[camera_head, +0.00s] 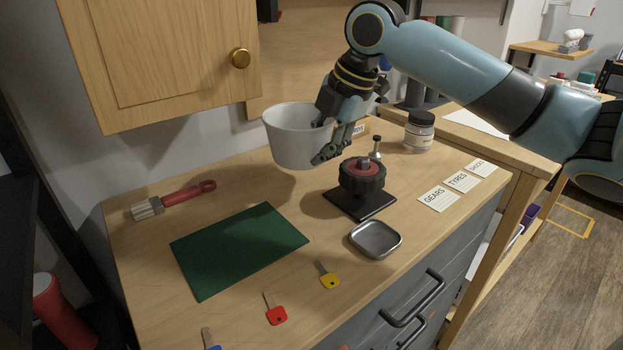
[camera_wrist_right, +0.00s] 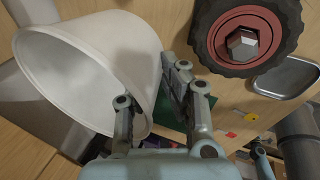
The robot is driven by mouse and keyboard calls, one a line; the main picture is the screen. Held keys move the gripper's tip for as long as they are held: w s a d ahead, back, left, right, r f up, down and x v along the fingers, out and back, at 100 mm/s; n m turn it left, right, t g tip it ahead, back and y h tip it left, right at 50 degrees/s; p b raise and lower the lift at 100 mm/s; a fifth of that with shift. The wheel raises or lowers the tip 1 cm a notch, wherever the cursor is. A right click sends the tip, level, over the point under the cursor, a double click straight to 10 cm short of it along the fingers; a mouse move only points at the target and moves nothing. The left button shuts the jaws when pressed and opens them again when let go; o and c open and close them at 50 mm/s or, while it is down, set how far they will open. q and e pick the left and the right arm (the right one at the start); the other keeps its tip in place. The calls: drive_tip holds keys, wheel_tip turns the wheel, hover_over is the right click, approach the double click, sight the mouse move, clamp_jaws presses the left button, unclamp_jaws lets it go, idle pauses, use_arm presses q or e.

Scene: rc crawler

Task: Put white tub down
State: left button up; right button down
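The white tub (camera_head: 292,142) is in the air above the back of the wooden bench, roughly upright, with its shadow on the bench. My right gripper (camera_head: 323,142) is shut on the tub's wall at its right side. In the right wrist view the tub (camera_wrist_right: 95,65) shows its open mouth. One finger of the gripper (camera_wrist_right: 150,105) is inside the rim and the other is outside. The tub's inside looks empty where it shows.
A wheel (camera_head: 362,178) on a black stand is right of the tub. A glass jar (camera_head: 418,132), label cards (camera_head: 438,198), metal tray (camera_head: 375,239), green mat (camera_head: 238,250), red-handled brush (camera_head: 172,200) and several keys (camera_head: 276,315) lie around. Bare wood lies between brush and stand.

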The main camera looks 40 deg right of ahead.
drive_tip(key=shift+w+a+f, duration=0.2)
drive_tip(key=shift+w+f, duration=0.2)
drive_tip(key=shift+w, duration=0.15)
drive_tip(key=shift+w+a+f, duration=0.15)
drive_tip(key=shift+w+f, duration=0.2)
drive_tip(key=shift+w, duration=0.15)
drive_tip(key=shift+f+b, duration=0.3)
drive_tip(key=shift+f, duration=1.6)
drive_tip(key=shift+f, duration=0.2)
drive_tip(key=c, duration=1.8)
unclamp_jaws()
drive_tip(key=shift+o, duration=0.2)
